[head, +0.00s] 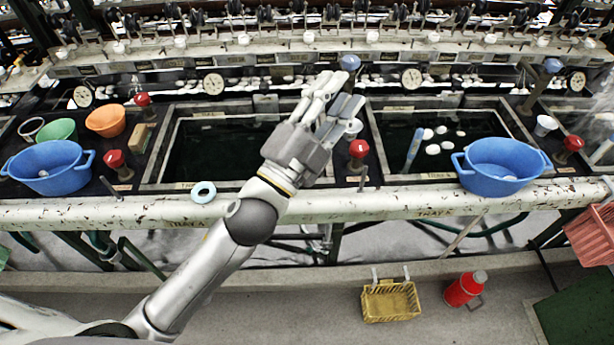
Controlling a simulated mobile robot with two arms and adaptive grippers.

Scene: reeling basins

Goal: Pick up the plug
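My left gripper (343,92) reaches in from the lower left over the divider between the two middle basins. Its fingers point away from me and look apart, with nothing visible held between them. No other thing is clearly recognisable as a plug, and my arm and gripper hide part of the divider and the left basin. My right gripper is not in view.
Dark water basins (225,145) line the bench. Blue tubs stand left (47,168) and right (500,166). Red knobs (359,149) stick up along the dividers. A white cup (353,128) is beside my gripper. A yellow basket (390,302) and red flask (463,290) stand on the floor.

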